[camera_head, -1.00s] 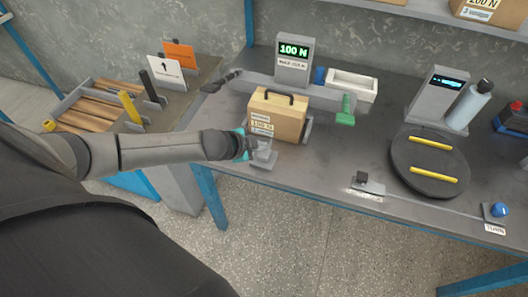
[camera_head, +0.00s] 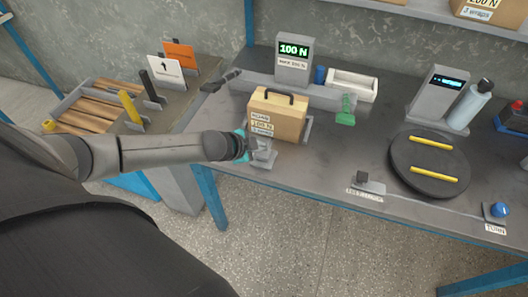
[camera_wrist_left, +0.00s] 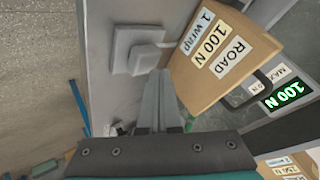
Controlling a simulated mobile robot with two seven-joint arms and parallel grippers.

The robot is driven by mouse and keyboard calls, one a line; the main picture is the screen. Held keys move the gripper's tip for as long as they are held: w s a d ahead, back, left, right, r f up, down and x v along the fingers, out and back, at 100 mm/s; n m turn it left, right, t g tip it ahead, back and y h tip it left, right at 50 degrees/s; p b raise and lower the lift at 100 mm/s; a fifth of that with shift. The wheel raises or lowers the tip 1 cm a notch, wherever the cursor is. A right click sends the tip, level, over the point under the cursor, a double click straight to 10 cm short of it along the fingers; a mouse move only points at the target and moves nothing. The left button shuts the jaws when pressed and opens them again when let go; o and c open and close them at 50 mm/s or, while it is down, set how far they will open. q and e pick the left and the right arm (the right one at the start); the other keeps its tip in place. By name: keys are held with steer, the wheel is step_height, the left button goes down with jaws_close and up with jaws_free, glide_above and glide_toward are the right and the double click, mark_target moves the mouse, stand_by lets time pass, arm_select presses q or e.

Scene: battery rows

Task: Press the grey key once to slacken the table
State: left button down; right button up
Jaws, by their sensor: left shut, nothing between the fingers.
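The grey key (camera_head: 362,177) is a small dark block on a light grey plate near the table's front edge, with a label reading roughly FAST/LOOSE. The round dark turntable (camera_head: 428,178) with two yellow bars lies to its right. My left gripper (camera_head: 263,152) is shut and empty, well to the left of the key, in front of the cardboard box (camera_head: 290,118). In the left wrist view its fingers (camera_wrist_left: 158,80) are together beside the same box (camera_wrist_left: 215,55). My right gripper is not in view.
A grey plate with a block (camera_wrist_left: 132,50) stands close to my left fingertips. A blue TURN knob (camera_head: 500,210) is at the front right. The tabletop between box and key is clear.

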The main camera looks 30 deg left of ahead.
mark_target(260, 154)
arm_select(q)
steer(key=shift+f+b, duration=0.65)
steer(key=shift+f, duration=0.45)
stand_by(0.8)
steer(key=shift+r, duration=0.15)
steer(key=shift+r+p, duration=1.2)
steer(key=shift+p, duration=0.25)
step_height(260, 154, up, 5)
steer(key=p, duration=0.5)
steer(key=shift+r, duration=0.1)
